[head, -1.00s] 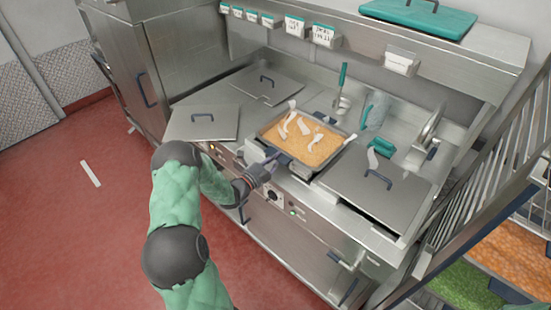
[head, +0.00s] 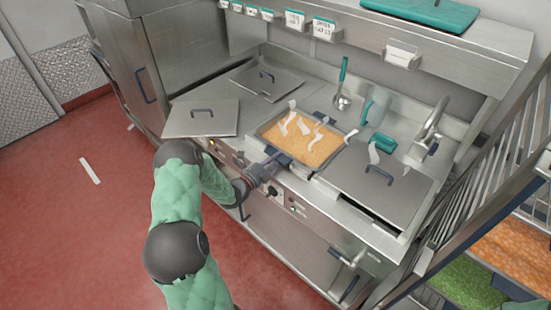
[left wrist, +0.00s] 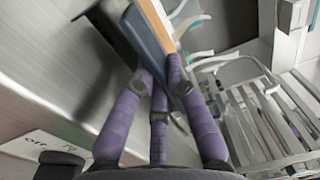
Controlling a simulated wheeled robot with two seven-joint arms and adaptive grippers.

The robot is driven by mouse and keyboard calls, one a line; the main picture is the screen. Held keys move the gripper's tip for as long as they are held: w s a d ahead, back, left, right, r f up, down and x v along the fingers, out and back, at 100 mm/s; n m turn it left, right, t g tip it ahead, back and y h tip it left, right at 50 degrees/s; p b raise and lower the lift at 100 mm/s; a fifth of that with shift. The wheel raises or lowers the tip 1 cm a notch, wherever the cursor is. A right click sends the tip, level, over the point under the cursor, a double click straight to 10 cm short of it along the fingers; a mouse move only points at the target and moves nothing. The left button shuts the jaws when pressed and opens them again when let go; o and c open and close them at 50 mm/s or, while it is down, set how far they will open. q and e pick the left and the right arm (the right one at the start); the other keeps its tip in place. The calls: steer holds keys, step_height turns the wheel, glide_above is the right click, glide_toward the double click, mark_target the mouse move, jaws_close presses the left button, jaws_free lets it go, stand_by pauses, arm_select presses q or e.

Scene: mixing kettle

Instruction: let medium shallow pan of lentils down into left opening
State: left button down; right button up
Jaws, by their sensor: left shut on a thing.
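The shallow pan (head: 285,153) is dark-rimmed and full of orange lentils (head: 310,150), with several pale curved pieces standing over it. It sits level over the left opening of the counter, between the loose lids and the closed right lid; whether it hangs just above or rests in the opening I cannot tell. The opening's edges are mostly hidden under the pan. My left gripper (head: 266,165) is shut on the pan's near side handle. In the left wrist view, the purple fingers (left wrist: 163,75) clasp the blue-grey handle (left wrist: 152,45). My right gripper is not seen.
One loose lid (head: 202,119) lies at the left, another (head: 267,79) behind it. A closed lid (head: 374,190) covers the right side. A ladle (head: 342,85), green-handled tools (head: 381,142) and a tap (head: 432,125) stand behind. A rack with food trays (head: 510,250) is at right.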

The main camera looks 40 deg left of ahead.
arm_select(q)
steer(key=shift+a+r, duration=0.1)
stand_by(0.6)
steer(key=shift+w, duration=0.1)
steer(key=c, duration=1.2)
jaws_free()
steer(key=o, duration=0.5)
steer(key=shift+f, duration=0.35)
steer(key=shift+s+r, duration=0.1)
steer(key=shift+s, duration=0.1)
steer(key=shift+s+p, duration=0.4)
steer(key=shift+s, duration=0.5)
steer(key=s+p, duration=0.1)
steer(key=s, duration=0.4)
steer(key=shift+a+p, duration=0.15)
steer(key=shift+p, duration=0.25)
